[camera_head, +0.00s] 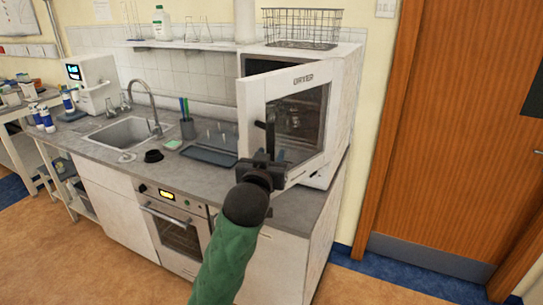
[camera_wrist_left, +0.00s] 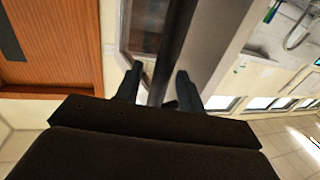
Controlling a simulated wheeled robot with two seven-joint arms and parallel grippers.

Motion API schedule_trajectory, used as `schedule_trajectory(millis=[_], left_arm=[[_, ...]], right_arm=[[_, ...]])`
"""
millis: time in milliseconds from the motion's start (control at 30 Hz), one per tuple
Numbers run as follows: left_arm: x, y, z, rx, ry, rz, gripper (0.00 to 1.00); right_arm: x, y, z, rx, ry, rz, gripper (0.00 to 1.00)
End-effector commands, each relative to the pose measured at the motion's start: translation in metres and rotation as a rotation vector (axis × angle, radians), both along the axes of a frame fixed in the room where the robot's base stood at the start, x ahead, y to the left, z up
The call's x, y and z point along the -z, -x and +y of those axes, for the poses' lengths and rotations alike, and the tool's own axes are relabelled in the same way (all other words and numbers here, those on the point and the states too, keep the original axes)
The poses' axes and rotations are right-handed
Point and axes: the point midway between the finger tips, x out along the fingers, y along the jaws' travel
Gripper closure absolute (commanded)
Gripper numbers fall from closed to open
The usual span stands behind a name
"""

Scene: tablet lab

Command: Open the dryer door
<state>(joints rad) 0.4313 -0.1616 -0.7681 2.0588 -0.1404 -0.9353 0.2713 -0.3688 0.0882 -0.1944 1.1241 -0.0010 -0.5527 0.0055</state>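The dryer (camera_head: 346,85) is a white box on the right end of the counter. Its white, windowed door (camera_head: 253,92) stands partly open, swung out from the body, with "DRYER" written along the top. My left gripper (camera_head: 264,158) is at the dark upright handle (camera_head: 270,135) low on the door's left side. In the left wrist view my fingers (camera_wrist_left: 160,88) are apart, one on each side of the dark handle bar (camera_wrist_left: 178,30), with gaps showing beside it. The gripper hides the handle's lower end in the head view. My right gripper is not in view.
A wire basket (camera_head: 303,25) sits on top of the dryer. A sink (camera_head: 122,132), a pen cup (camera_head: 187,128) and a blue-grey tray (camera_head: 210,156) are on the counter to the left. An oven (camera_head: 175,230) is below. A wooden door (camera_head: 450,130) is at the right.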

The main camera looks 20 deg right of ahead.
Motion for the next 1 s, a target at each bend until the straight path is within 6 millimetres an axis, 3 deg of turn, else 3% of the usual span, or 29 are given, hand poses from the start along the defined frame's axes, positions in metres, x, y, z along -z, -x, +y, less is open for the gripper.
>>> schedule_trajectory(millis=[400, 833, 1000], left_arm=[[0.001, 0.040, 0.028, 0.002, 0.001, -0.002, 0.61], [-0.001, 0.047, 0.033, 0.002, 0.000, -0.001, 0.61], [0.012, 0.045, 0.037, -0.003, -0.011, 0.003, 0.93]], right_arm=[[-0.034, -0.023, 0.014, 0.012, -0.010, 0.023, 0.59], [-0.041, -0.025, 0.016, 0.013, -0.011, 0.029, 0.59], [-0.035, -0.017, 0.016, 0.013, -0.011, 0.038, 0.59]])
